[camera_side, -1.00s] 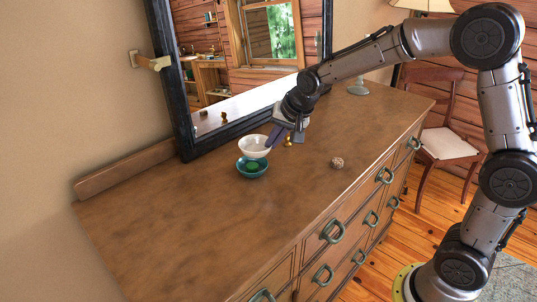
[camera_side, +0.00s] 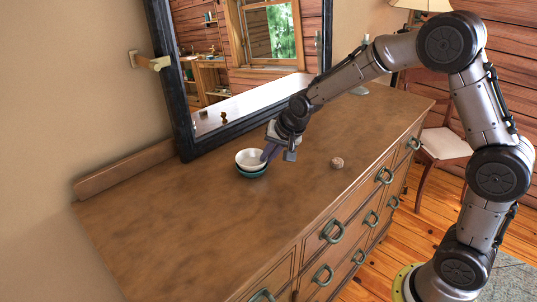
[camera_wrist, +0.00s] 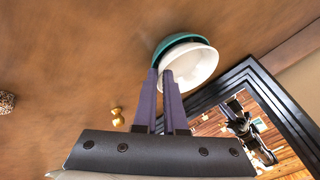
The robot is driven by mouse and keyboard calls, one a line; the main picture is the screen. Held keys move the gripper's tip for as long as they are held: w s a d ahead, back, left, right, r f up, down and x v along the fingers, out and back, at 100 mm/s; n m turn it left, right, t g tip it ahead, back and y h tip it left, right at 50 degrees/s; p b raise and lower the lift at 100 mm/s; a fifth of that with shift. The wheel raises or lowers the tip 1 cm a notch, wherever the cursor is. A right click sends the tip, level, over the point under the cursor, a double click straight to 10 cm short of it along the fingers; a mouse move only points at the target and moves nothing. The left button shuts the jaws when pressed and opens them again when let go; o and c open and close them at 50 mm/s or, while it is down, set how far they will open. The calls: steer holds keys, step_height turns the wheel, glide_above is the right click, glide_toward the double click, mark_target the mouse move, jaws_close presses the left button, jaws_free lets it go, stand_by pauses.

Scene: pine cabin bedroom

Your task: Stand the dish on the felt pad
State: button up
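The dish is a small white bowl (camera_side: 249,159), seen in the side view directly over a teal bowl (camera_side: 252,174) on the dresser top. In the wrist view the white bowl (camera_wrist: 198,66) overlaps most of the teal bowl (camera_wrist: 166,44), whose rim shows on the far left side. My gripper (camera_side: 266,153) is at the white bowl's right rim. In the wrist view its two purple fingers (camera_wrist: 160,73) close on that rim, one inside and one outside. The green felt pad inside the teal bowl is hidden by the dish. I cannot tell whether the dish touches it.
A small brass knob-like piece (camera_wrist: 117,117) stands near the gripper. A black-framed mirror (camera_side: 183,110) stands behind. The front left of the top is clear.

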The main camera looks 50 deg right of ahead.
steer(key=o, duration=0.3)
steer(key=shift+r, duration=0.3)
steer(key=v, duration=1.2)
steer(key=s+a+n, duration=0.1)
steer(key=s+n, duration=0.8)
steer(key=s, duration=1.7)
steer(key=shift+s+a+f+n+g, duration=0.15)
steer(key=shift+a+f+n+g, duration=0.15)
steer(key=shift+f+n, duration=0.1)
